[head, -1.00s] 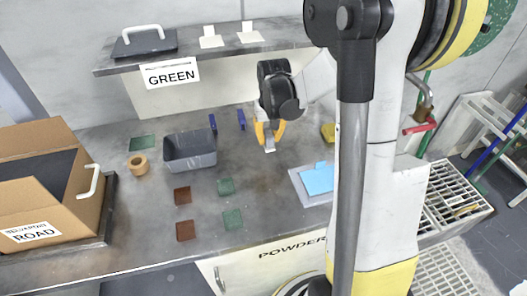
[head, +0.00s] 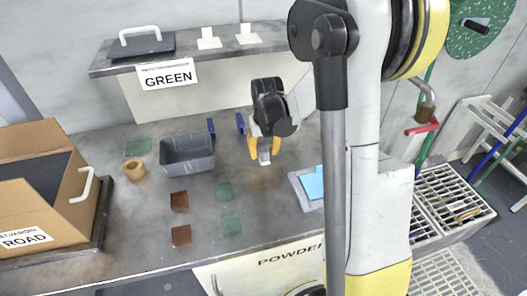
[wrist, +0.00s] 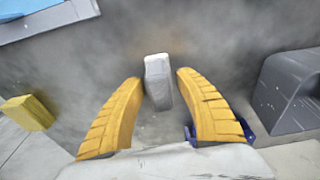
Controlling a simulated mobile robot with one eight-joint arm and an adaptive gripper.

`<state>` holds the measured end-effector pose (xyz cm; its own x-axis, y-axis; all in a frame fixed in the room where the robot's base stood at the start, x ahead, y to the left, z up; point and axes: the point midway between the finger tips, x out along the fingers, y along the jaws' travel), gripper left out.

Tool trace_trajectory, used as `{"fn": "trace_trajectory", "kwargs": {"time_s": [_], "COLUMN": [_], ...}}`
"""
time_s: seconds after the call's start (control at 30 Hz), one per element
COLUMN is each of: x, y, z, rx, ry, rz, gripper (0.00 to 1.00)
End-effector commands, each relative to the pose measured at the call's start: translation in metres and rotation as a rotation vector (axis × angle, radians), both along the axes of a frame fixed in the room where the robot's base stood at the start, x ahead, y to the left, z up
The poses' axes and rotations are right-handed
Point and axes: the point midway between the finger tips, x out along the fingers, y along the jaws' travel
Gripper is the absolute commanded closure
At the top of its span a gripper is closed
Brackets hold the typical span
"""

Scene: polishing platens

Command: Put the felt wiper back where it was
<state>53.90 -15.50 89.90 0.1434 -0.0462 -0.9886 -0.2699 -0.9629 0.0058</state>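A pale grey-white block, which I take to be the felt wiper (head: 265,158), is between my gripper's yellow fingertips in the head view. In the wrist view the wiper (wrist: 158,82) stands out lengthwise between the fingers, which close on its sides. My gripper (head: 264,149) is over the middle of the grey bench, right of the grey bin; it also shows in the wrist view (wrist: 159,80). I cannot tell exactly how far the wiper is above the bench. Two blue upright pieces (head: 240,123) stand behind and right of the bin (head: 188,168).
Brown and green squares (head: 180,201) lie front left of my gripper. A tray with a light-blue sheet (head: 312,184) lies at right, partly behind my arm. A yellow block (wrist: 28,112) shows in the wrist view.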

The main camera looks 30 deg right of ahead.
Motion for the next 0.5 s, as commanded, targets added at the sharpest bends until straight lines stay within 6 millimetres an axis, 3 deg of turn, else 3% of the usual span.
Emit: {"fn": "trace_trajectory", "kwargs": {"time_s": [0.27,0.5], "x": [0.000,-0.006], "y": [0.000,0.002], "z": [0.005,0.049], "rx": [0.000,0.000], "ry": [0.000,0.000], "rz": [0.000,0.000], "gripper": [0.60,0.60]}}
